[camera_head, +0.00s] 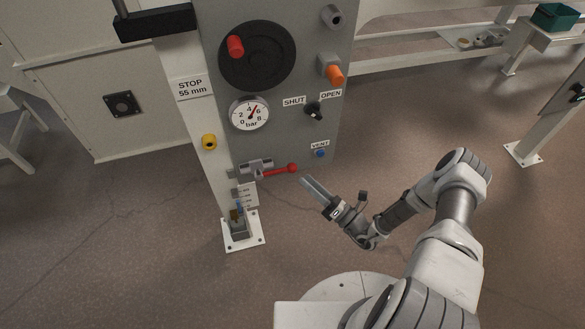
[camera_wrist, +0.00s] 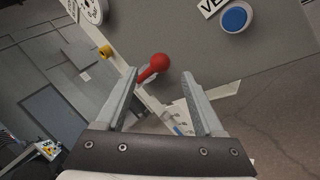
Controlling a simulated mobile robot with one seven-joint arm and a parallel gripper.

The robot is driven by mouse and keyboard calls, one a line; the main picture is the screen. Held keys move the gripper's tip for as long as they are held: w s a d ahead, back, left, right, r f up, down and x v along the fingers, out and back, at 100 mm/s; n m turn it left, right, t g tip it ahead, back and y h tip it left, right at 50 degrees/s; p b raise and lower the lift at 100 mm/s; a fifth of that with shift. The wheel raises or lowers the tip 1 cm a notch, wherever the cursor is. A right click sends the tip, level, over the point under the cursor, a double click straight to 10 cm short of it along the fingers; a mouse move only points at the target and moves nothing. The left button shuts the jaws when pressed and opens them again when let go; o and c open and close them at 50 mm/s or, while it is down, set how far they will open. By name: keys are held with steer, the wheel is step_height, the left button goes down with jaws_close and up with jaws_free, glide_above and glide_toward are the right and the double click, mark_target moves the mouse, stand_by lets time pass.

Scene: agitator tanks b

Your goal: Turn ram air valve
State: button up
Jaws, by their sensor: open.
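A grey panel (camera_head: 225,60) carries a valve with a red lever (camera_head: 275,171) low on its front. The lever points right and ends in a red ball. A small black knob (camera_head: 314,111) sits higher, between the labels SHUT and OPEN. No label reading ram air shows, so I cannot tell which of the two it is. My gripper (camera_head: 306,183) is open and empty, just right of and below the red ball. In the wrist view, the red ball (camera_wrist: 160,62) appears between and beyond the fingertips, with no clear contact.
A blue VENT button (camera_head: 320,153) is close above my gripper. A gauge (camera_head: 249,114), a black disc with a red handle (camera_head: 236,46) and an orange knob (camera_head: 335,75) are higher up. A white post (camera_head: 205,110) stands left.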

mark_target(292, 168)
steer(key=x, duration=0.7)
steer(key=shift+b, duration=0.35)
jaws_close()
stand_by(1.0)
